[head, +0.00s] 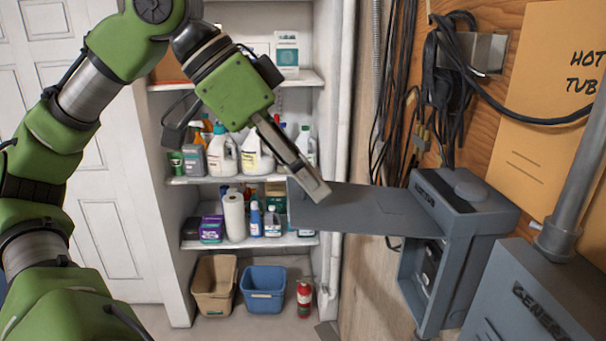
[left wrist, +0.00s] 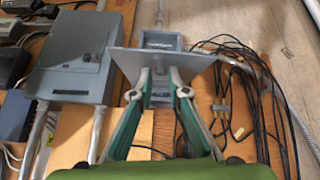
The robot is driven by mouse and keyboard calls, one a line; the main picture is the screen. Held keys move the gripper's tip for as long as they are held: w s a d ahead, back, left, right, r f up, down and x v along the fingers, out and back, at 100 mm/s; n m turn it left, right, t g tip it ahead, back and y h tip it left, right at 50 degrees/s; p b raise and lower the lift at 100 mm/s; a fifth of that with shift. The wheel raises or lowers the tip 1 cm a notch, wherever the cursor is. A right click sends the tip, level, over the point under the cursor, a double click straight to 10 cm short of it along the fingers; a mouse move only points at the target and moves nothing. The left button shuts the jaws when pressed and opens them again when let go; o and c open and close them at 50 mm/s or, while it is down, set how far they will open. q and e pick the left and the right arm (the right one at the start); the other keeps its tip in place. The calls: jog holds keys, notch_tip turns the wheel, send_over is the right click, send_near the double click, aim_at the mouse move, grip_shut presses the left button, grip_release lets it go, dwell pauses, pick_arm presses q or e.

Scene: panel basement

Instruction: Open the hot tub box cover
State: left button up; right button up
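The hot tub box (head: 465,195) is a small grey box on the wall at the right of the head view. Its grey cover (head: 370,208) is raised and sticks out to the left like a shelf, leaving the front uncovered, with a dark part inside. My left gripper (head: 318,190) has its fingertips at the cover's outer end. In the left wrist view, the two fingers (left wrist: 161,80) are apart, with their tips at the cover (left wrist: 195,60); I cannot tell whether they touch it. My right gripper is not in view.
A larger grey box (head: 540,295) with a pipe stands at the lower right. An orange "HOT TUB" sheet (head: 550,130) and black cables (head: 450,80) are on the wall. Shelves with bottles (head: 222,155) stand behind; bins (head: 263,288) are on the floor below.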

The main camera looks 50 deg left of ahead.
pick_arm(q)
jog(key=shift+w+d, duration=0.1)
jog(key=shift+d, duration=0.05)
jog(key=shift+r, duration=0.1)
jog(key=v, duration=1.2)
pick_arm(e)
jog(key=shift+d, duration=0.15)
